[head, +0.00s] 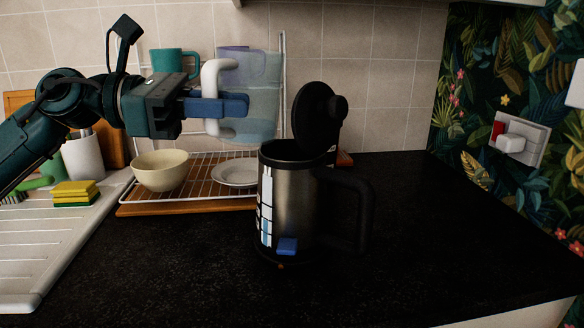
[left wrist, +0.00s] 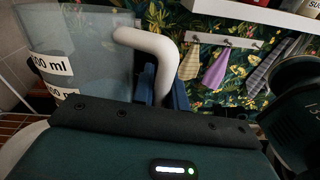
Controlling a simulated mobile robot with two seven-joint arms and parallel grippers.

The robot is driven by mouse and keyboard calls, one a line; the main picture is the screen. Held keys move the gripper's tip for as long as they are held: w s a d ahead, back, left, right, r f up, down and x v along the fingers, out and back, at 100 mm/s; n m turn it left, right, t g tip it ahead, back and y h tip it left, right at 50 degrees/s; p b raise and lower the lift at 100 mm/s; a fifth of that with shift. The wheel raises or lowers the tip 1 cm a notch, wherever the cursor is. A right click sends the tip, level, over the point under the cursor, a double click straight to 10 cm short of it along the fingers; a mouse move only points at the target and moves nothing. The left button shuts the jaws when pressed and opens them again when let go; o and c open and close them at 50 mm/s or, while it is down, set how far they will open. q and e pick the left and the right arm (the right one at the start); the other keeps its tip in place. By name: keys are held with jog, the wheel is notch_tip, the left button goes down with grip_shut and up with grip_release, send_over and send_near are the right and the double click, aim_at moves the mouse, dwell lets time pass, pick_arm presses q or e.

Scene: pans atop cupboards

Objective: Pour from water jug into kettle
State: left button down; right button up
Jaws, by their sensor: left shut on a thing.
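The water jug (head: 262,98) is clear and bluish with a white handle (head: 212,72). It looks about upright, above and behind the kettle. My left gripper (head: 236,105) is shut on the jug's handle with its blue fingers. In the left wrist view, the jug (left wrist: 75,45) shows "ml" labels, and its white handle (left wrist: 150,43) runs between the fingers (left wrist: 163,86). The kettle (head: 292,200) is steel and black, upright on the dark counter, with its black lid (head: 315,118) raised and its handle to the right. The water level is unclear. My right gripper is out of view.
A wire rack (head: 205,172) behind holds a cream bowl (head: 160,170), a white plate (head: 235,173) and a teal mug (head: 174,61). Sponges (head: 74,192) lie by the white sink drainer (head: 55,235). The counter (head: 430,220) is clear right of the kettle. A socket (head: 518,138) is on the right wall.

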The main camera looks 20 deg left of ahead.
aim_at(203, 77)
pick_arm(q)
jog(key=shift+r+t+h+p, duration=0.45)
jog(key=shift+r+p, duration=0.4)
jog(key=shift+r, duration=0.85)
